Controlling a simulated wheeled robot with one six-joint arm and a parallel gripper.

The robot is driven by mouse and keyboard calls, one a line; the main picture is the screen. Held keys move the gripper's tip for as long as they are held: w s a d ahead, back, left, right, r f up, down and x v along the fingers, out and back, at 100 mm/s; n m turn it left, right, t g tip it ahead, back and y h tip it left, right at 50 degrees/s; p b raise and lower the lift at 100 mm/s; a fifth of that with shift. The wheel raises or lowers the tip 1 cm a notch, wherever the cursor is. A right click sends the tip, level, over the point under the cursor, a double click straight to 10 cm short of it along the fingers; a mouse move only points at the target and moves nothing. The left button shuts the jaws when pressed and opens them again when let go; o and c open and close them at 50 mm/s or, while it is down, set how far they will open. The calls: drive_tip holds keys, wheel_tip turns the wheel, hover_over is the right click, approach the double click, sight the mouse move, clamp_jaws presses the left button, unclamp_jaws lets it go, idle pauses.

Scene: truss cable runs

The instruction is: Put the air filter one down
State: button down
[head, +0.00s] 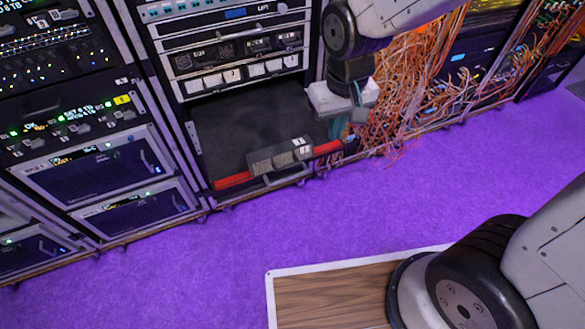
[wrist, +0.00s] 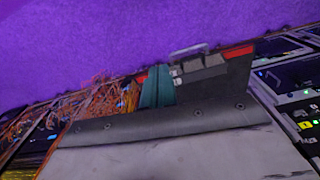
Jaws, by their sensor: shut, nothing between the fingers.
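My gripper (head: 340,130) hangs at the right front of an open dark bay in the rack, its teal fingers together and empty. In the wrist view the gripper (wrist: 157,86) shows as two teal fingers side by side, with nothing between them. A grey box-like piece (head: 280,156) with white labels sits at the front edge of the dark pull-out shelf (head: 240,120), to the left of the fingers. It also shows in the wrist view (wrist: 200,68), just right of the fingers. I cannot tell whether this piece is the air filter; nothing else is clearly one.
Red strips (head: 232,181) and a handle (head: 287,178) mark the shelf's front. Tangled orange cables (head: 405,85) hang close to the right of my gripper. Lit rack units (head: 100,170) stand at left. The purple floor (head: 200,270) in front is clear, with a wooden-topped panel (head: 330,295) below.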

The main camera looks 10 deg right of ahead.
drive_tip(key=w+a+f, duration=0.2)
drive_tip(key=a+f, duration=0.2)
drive_tip(key=f, duration=0.6)
drive_tip(key=w+a+f+n, duration=0.1)
drive_tip(key=w+a+f, duration=0.2)
drive_tip(key=f, duration=0.7)
drive_tip(key=shift+a, duration=0.6)
drive_tip(key=w+a, duration=0.1)
drive_tip(key=w, duration=0.3)
drive_tip(key=w+a, duration=0.1)
drive_tip(key=w, duration=0.4)
drive_tip(key=w+a, duration=0.2)
drive_tip(key=w, duration=0.2)
drive_tip(key=shift+w, duration=0.35)
drive_tip(key=shift+s, duration=0.15)
